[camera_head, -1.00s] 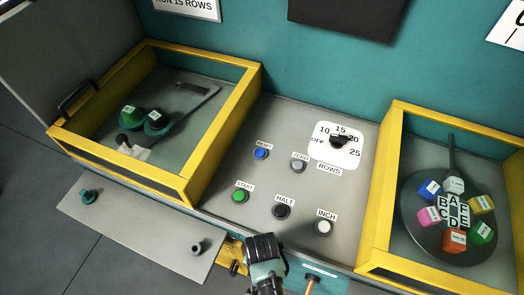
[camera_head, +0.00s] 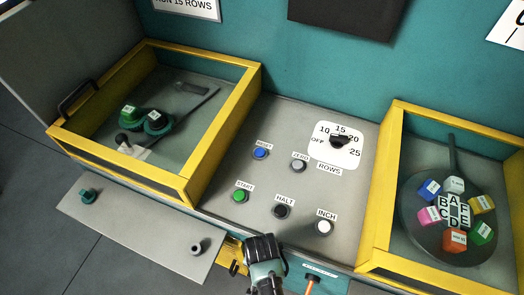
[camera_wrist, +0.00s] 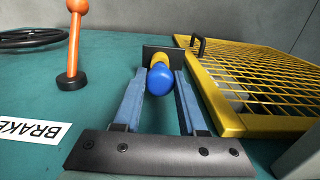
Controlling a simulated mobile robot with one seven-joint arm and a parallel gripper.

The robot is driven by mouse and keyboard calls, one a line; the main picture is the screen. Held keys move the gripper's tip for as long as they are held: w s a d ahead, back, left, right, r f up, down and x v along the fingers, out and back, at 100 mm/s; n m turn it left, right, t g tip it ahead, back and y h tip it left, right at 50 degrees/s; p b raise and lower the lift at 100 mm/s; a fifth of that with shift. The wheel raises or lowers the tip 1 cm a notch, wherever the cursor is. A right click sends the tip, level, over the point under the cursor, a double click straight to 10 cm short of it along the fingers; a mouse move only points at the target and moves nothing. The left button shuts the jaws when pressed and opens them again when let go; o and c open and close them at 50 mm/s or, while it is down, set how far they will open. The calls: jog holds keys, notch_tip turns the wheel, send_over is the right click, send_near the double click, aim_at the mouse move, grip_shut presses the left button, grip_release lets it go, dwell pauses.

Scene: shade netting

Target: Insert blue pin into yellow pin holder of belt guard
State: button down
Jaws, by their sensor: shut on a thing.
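In the wrist view, the blue pin (camera_wrist: 160,80) shows its round blue end between the two fingers of my gripper (camera_wrist: 160,74), which is shut on it. The yellow pin holder (camera_wrist: 159,59) is directly behind the blue end, in line with it, in front of a dark plate (camera_wrist: 153,50). The pin's shank is hidden, so I cannot tell how far it sits in the holder. The yellow mesh belt guard (camera_wrist: 255,82) lies just right of my fingers. In the head view, my arm hides the pin and part of the yellow guard (camera_head: 234,262).
An orange-handled lever (camera_wrist: 74,42) stands left of my gripper, with a black handwheel (camera_wrist: 30,38) behind it. A BRAKE label (camera_wrist: 28,131) is on the teal surface. The button panel (camera_head: 240,175) lies beyond my arm, between two yellow-framed bays.

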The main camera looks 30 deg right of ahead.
jog(key=shift+f, duration=0.2)
jog(key=shift+f+b, duration=0.5)
jog(key=shift+f, duration=0.1)
jog(key=shift+c, duration=1.9)
grip_release()
notch_tip(320, 180, up, 13)
jog(key=shift+p, duration=0.4)
